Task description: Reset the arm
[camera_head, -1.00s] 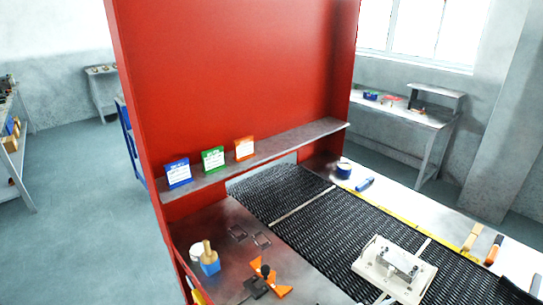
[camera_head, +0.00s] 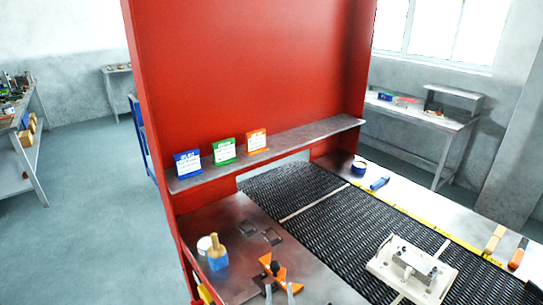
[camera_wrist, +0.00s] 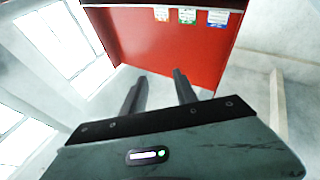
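My gripper (camera_wrist: 160,76) shows in the wrist view with its two dark fingers apart and nothing between them. It points towards the red panel (camera_wrist: 165,45), which appears upside down there. In the head view, two small grey tips show at the bottom edge, in front of the orange tool; I cannot tell if they are my fingertips.
A shelf (camera_head: 290,146) holds blue (camera_head: 187,164), green (camera_head: 224,151) and orange (camera_head: 257,141) cards. A black mesh belt (camera_head: 330,225) carries a white fixture (camera_head: 412,268). An orange tool (camera_head: 276,270) and a blue holder (camera_head: 217,259) stand left of the belt.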

